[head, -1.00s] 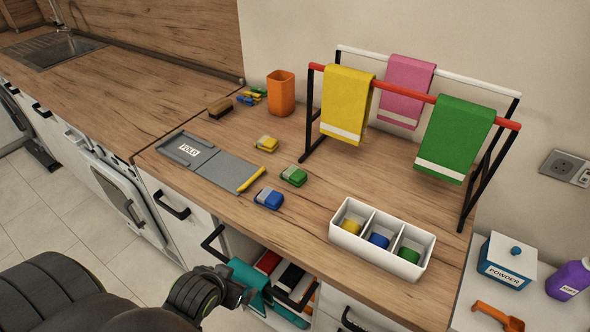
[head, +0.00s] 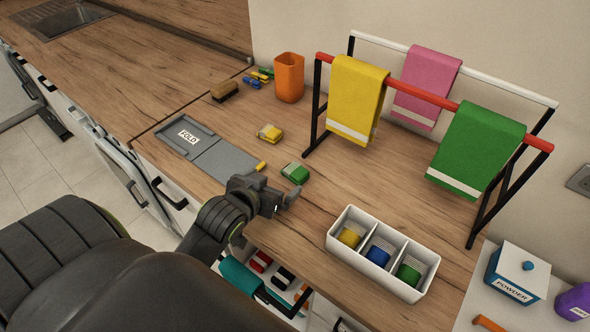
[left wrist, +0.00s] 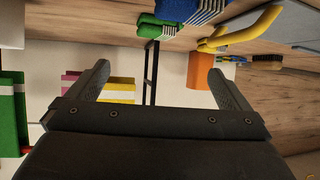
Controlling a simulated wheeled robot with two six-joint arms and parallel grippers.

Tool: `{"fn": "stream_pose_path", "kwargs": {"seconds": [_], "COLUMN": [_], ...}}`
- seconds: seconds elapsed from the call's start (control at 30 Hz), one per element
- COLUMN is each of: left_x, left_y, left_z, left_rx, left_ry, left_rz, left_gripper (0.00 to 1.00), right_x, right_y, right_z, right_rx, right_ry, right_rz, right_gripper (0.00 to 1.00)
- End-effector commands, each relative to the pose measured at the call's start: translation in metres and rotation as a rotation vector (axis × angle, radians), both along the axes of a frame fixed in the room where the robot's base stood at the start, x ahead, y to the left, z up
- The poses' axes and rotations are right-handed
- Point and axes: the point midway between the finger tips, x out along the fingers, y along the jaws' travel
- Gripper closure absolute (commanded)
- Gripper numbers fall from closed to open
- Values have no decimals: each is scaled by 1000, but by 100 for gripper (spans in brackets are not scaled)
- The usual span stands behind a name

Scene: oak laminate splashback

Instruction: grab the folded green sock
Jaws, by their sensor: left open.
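The folded green sock (head: 295,173), green with a grey part, lies on the wooden counter right of the grey fold board. In the left wrist view it shows at the top (left wrist: 156,28), beside the folded blue sock (left wrist: 190,9). My left gripper (head: 284,192) is open and empty, just on the near side of the green sock and apart from it. In the head view the gripper hides the blue sock. In the left wrist view the open fingers (left wrist: 158,72) point toward the rack and the orange cup. My right gripper is not in view.
A folded yellow sock (head: 269,132) lies farther back. The fold board (head: 229,163) is at left. A white divided box (head: 342,258) with rolled socks stands at right. A rack with a red bar (head: 420,92) holds towels. An orange cup (head: 289,78) stands behind. An open drawer is below.

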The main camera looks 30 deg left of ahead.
Motion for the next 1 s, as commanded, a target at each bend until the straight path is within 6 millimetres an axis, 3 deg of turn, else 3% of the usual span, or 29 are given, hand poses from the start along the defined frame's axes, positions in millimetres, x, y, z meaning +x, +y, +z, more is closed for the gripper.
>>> {"fn": "stream_pose_path", "kwargs": {"seconds": [0.13, 0.3, 0.67, 1.0], "left_x": [22, 43, 61, 92], "left_y": [3, 5, 7, 8], "left_z": [-11, -23, -34, -55], "left_rx": [1, 1, 1, 1], "left_ry": [2, 1, 2, 2], "left_rz": [0, 0, 0, 0], "left_gripper": [0, 0, 0, 0], "right_x": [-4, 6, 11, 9], "right_y": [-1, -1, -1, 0], "right_z": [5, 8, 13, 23], "right_rx": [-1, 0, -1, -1], "right_ry": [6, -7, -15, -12], "right_rz": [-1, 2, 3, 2], "right_gripper": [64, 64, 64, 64]}}
